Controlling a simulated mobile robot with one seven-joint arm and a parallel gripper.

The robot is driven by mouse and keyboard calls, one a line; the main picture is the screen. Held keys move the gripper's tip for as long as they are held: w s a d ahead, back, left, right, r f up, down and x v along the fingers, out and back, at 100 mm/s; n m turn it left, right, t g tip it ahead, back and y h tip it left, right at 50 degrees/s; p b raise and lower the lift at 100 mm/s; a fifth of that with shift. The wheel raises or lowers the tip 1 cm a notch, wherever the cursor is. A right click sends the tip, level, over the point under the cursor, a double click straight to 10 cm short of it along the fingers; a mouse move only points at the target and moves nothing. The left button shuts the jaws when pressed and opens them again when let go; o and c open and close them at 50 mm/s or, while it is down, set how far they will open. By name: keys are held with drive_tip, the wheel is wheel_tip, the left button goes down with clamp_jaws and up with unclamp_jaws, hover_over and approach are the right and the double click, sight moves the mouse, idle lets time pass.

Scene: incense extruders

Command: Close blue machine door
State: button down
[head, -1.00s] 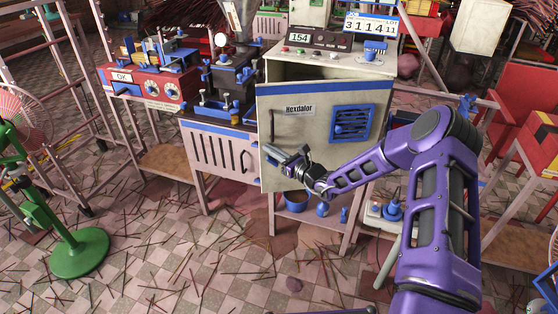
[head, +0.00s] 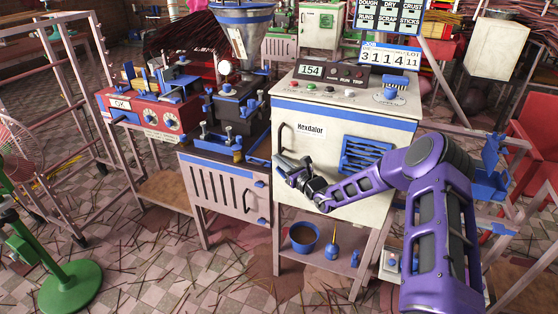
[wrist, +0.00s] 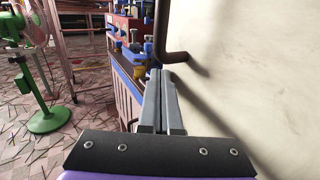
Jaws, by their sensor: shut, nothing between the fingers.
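The machine (head: 325,88) is cream with blue trim and a "154" display. Its cream door (head: 330,150) has a "Hexdalor" label, a blue vent and a blue top strip. The door sits against the machine front, with no gap visible along its top edge. The dark door handle (head: 281,143) is at the door's left side; in the wrist view the handle (wrist: 176,57) is just beyond my fingers. My gripper (head: 281,163) is shut and empty, in front of the door's lower left part. In the wrist view the door (wrist: 250,70) fills the right side. Whether my fingers touch it is unclear.
A slatted cabinet (head: 216,190) with a black extruder on top adjoins at left, beside a red machine (head: 150,112). A lower shelf (head: 330,258) holds a brown-filled bowl (head: 303,238). A green fan stand (head: 68,287) is at lower left. Sticks litter the open floor.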

drive_tip(key=shift+w+d+r, duration=0.1)
drive_tip(key=shift+w+d, duration=0.05)
drive_tip(key=shift+w, duration=0.1)
drive_tip(key=shift+w+r, duration=0.1)
idle(0.3)
